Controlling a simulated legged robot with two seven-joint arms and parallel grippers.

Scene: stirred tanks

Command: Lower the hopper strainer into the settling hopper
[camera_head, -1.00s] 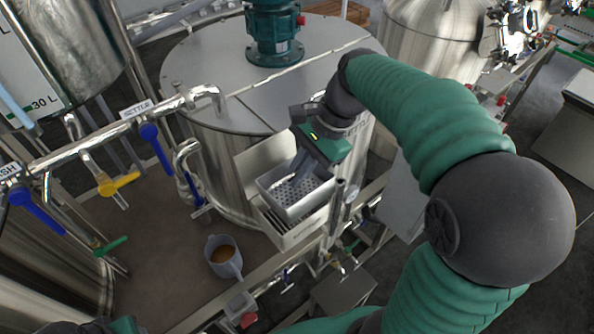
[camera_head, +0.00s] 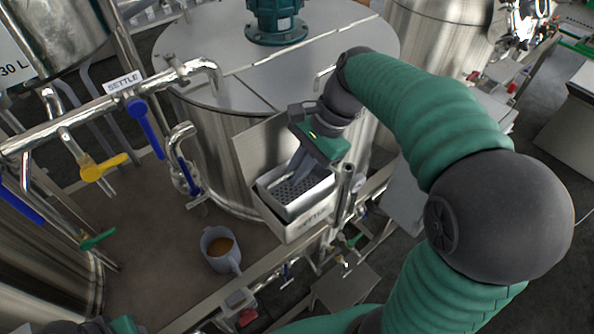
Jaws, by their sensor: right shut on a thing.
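The hopper strainer (camera_head: 291,208) is a grey metal basket with a perforated floor. My right gripper (camera_head: 302,168) is shut on it, coming down from above on its far side. The settling hopper (camera_head: 300,232) is a pale open box with a lettered front and a raised back plate, mounted against the large steel tank. The strainer is at the hopper's mouth and looks partly inside it, with its upper rim still showing. Its underside is hidden by the hopper's front wall, so I cannot tell whether it touches the bottom. My left gripper is out of view.
The steel tank (camera_head: 225,78) stands behind the hopper. A pipe with blue-handled (camera_head: 146,128) and yellow-handled (camera_head: 104,167) valves runs at left. A grey jug (camera_head: 219,263) of brown liquid stands left of the hopper. A vertical metal pipe (camera_head: 343,190) stands close to its right.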

